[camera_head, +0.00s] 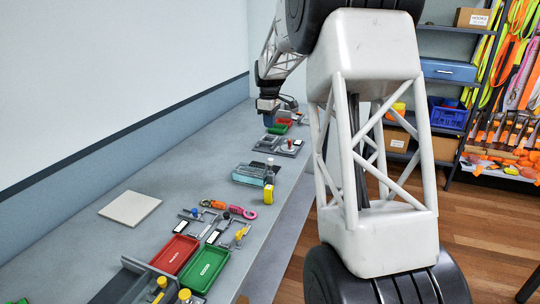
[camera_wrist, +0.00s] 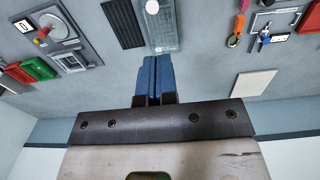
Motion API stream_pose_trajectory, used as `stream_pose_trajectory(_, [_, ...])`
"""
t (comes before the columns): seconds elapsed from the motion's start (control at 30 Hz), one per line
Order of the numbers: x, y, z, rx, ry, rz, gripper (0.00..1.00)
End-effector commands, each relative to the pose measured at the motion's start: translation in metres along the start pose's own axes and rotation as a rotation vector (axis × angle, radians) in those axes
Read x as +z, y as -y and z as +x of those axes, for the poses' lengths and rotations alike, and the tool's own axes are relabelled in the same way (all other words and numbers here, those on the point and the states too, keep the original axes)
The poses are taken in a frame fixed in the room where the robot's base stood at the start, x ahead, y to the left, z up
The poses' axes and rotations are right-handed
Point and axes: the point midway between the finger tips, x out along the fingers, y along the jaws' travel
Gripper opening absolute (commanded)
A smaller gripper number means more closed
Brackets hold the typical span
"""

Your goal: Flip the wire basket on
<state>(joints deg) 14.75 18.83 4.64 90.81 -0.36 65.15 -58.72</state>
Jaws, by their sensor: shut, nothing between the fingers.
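No thing is clear enough to call a wire basket for certain. The nearest match is a pale teal, see-through box (camera_head: 249,174) with a mesh-like look, near the middle of the bench in the head view. It shows in the wrist view (camera_wrist: 161,28) at top centre, beyond my fingertips. My gripper (camera_wrist: 153,62) has blue fingers pressed together, empty, pointing towards the box and apart from it. In the head view my gripper (camera_head: 268,108) is at the far part of the bench; its fingertips are too small to make out. Whether anything has a switch is not visible.
A dark ribbed panel (camera_wrist: 123,23) lies beside the box. A grey fixture with a round dial and red knob (camera_head: 289,147) stands farther along. Red (camera_head: 174,254) and green (camera_head: 204,268) trays and a white plate (camera_head: 130,208) lie nearer. A wall bounds the left.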

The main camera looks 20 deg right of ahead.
Motion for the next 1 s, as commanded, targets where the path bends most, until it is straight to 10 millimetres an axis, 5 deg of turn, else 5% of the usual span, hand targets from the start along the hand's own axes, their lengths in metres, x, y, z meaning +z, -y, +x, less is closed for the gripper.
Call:
stream_pose_trajectory(0.67, [-0.002,-0.011,0.007,-0.003,0.002,-0.016,0.0])
stream_pose_trajectory(1.0, [-0.002,-0.011,0.031,-0.005,0.003,-0.015,0.0])
